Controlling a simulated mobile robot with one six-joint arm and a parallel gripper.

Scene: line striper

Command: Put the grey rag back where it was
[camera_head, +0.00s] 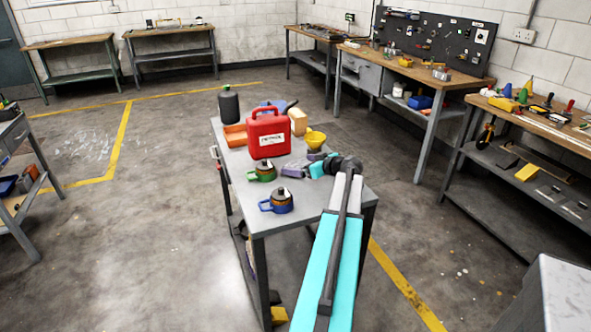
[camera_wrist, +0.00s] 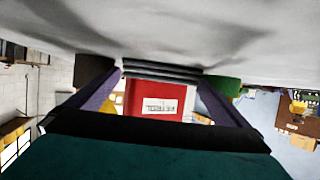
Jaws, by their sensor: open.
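My gripper (camera_head: 302,163) is low over the near part of the grey cart top (camera_head: 330,190), just in front of the red canister (camera_head: 268,134). In the wrist view its purple fingers are apart, and the gripper (camera_wrist: 160,82) is open. A dark grey, ridged, folded thing, apparently the grey rag (camera_wrist: 160,70), lies against the cart top between the fingertips. I cannot tell if the fingers touch it. In the head view I cannot make the rag out clearly; the gripper hides that spot. The canister also shows beyond it in the wrist view (camera_wrist: 158,101).
An orange tray (camera_head: 235,136) and a dark bottle (camera_head: 229,105) are farther back. The cart's near left corner is clear.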

